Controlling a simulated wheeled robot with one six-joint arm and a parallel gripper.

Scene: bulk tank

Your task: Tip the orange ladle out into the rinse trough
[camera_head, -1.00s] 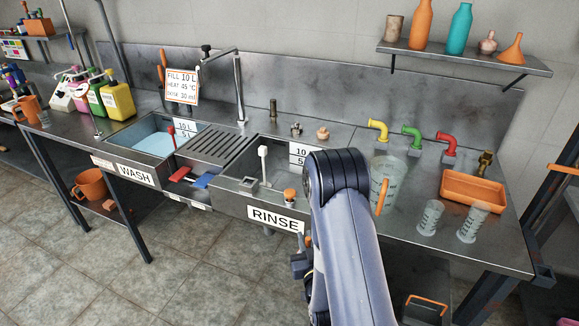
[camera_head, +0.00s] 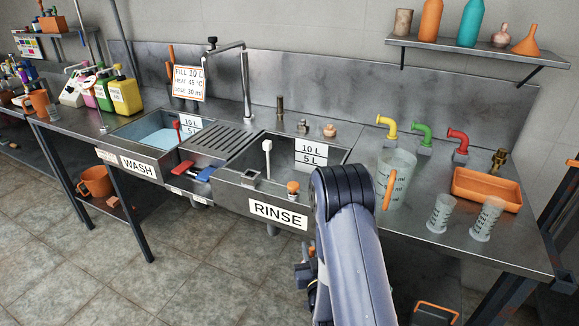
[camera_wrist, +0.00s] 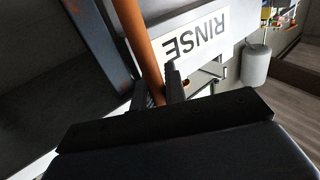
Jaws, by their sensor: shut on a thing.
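The rinse trough (camera_head: 292,170) is the right-hand sink, with a RINSE sign (camera_head: 279,214) on its front. It looks empty of water in the head view. In the wrist view my gripper (camera_wrist: 158,88) is shut on an orange handle, the orange ladle's (camera_wrist: 140,40), which runs up out of the picture. The ladle's bowl is out of view, so its contents cannot be seen. The RINSE sign shows upside down just beyond the handle. In the head view my arm hides most of the gripper and ladle, low in front of the trough.
The wash trough (camera_head: 152,138) on the left holds bluish water. A clear jug (camera_head: 398,178), two measuring cylinders (camera_head: 441,214) and an orange tray (camera_head: 487,190) stand right of the trough. An upright white lever (camera_head: 267,158) stands in the rinse trough.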

